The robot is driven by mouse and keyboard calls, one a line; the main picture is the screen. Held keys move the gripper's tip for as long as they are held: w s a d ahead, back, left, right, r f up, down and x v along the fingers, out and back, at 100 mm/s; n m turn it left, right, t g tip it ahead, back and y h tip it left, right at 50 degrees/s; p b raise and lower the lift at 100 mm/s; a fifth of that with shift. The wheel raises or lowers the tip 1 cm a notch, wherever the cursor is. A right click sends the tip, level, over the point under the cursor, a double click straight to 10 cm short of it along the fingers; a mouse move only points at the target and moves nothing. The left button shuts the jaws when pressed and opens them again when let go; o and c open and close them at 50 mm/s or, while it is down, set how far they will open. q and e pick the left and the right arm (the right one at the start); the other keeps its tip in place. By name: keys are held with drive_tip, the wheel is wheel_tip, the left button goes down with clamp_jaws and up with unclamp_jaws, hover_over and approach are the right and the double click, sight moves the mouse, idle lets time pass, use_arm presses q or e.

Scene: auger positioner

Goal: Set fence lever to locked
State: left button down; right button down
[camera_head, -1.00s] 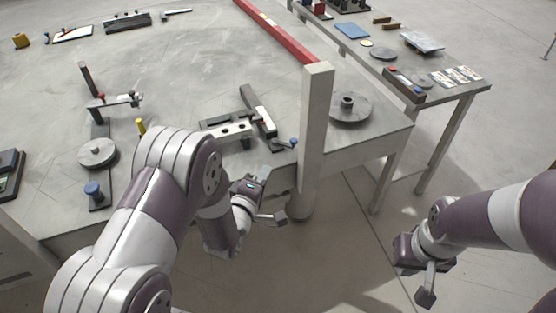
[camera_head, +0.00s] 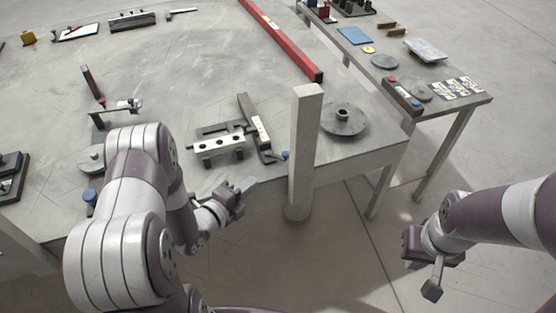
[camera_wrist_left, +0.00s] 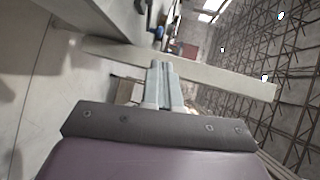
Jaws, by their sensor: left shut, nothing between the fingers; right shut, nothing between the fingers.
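A dark fence bar with a white label (camera_head: 262,132) lies on the front part of the grey table, beside a light block with several holes (camera_head: 219,146). A small blue-tipped handle (camera_head: 284,155) sits at the near end of the bar, close to the table's front edge; I cannot tell for sure that it is the fence lever, or its setting. My left gripper (camera_head: 247,184) is shut and empty, just off the table's front edge, below and left of the blue tip and apart from it. Its closed fingers (camera_wrist_left: 163,85) show in the left wrist view. My right gripper (camera_head: 432,290) is shut and empty over the floor.
A pale upright post (camera_head: 304,145) stands right of the handle; it crosses the left wrist view too (camera_wrist_left: 215,75). A round grey disc with a hub (camera_head: 343,119) is behind it. A red rail (camera_head: 285,42) runs along the right. The table's middle is clear.

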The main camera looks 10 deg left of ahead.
sight(284, 156)
use_arm(q)
drive_tip(key=x, duration=1.3)
use_arm(e)
drive_tip(key=shift+w, duration=0.1)
use_arm(q)
drive_tip(key=shift+d, duration=0.1)
